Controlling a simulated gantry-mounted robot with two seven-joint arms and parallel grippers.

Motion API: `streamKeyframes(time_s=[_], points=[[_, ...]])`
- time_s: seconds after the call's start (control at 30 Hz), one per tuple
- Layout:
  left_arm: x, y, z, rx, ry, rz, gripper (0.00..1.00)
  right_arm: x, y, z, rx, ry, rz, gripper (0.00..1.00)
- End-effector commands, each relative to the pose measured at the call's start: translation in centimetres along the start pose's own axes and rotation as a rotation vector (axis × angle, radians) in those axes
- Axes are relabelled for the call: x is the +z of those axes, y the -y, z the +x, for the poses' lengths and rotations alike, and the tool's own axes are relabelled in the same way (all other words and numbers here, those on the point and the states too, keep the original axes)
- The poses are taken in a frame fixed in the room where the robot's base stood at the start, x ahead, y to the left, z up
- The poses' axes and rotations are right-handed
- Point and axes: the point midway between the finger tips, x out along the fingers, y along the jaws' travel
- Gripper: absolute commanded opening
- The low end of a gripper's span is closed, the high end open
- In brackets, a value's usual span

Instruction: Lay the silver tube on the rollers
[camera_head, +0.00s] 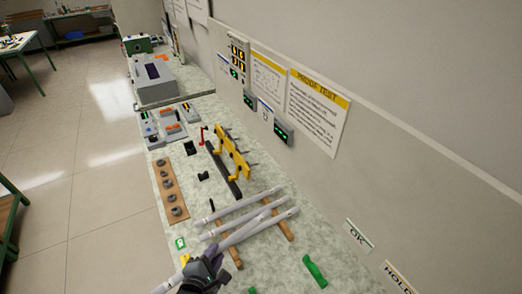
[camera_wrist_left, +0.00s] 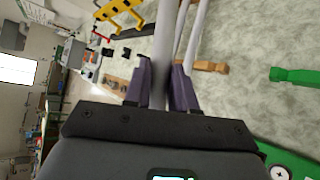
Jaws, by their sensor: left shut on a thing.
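My left gripper (camera_head: 218,256) is at the lower middle of the head view, shut on a grey, silver-looking tube (camera_head: 245,234). In the left wrist view the tube (camera_wrist_left: 163,45) runs away from me between the two purple fingers (camera_wrist_left: 160,85). Two similar pale tubes (camera_head: 232,207) lie beside it on wooden rails (camera_head: 276,219); they also show in the left wrist view (camera_wrist_left: 197,35). I cannot tell whether the held tube touches the rails. I cannot clearly make out the rollers. My right gripper is not in view.
Behind the tubes stands a yellow rack (camera_head: 232,153) beside a dark bar (camera_head: 222,168). A wooden board with several grey rings (camera_head: 171,188) lies on the left. A green piece (camera_head: 315,273) lies at the right front. The wall (camera_head: 400,170) bounds the bench's right side.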

Motion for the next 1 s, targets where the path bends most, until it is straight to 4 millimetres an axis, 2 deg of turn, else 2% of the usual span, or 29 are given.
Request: streamKeyframes(time_s=[0.03, 0.2, 0.37, 0.43, 0.5, 0.67, 1.0], points=[[-0.7, -1.5, -0.9, 0.018, -0.023, -0.013, 0.00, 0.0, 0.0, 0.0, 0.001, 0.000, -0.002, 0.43], [-2.7, -5.2, -3.7, 0.059, -0.099, -0.057, 0.00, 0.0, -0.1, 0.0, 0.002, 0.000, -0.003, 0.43], [-4.0, -7.2, -5.8, 0.085, -0.149, -0.086, 0.00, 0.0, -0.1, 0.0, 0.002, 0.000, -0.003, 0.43], [-4.8, -6.6, -6.3, 0.085, -0.165, -0.090, 0.00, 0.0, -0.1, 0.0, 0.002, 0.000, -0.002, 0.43], [-4.0, -7.7, -6.8, 0.087, -0.159, -0.087, 0.00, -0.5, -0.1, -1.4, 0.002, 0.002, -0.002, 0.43], [-3.4, -8.9, -7.5, 0.088, -0.162, -0.087, 0.00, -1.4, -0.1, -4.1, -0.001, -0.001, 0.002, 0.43], [-1.0, -13.1, -10.5, 0.088, -0.167, -0.084, 0.00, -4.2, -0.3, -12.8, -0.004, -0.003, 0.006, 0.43]])
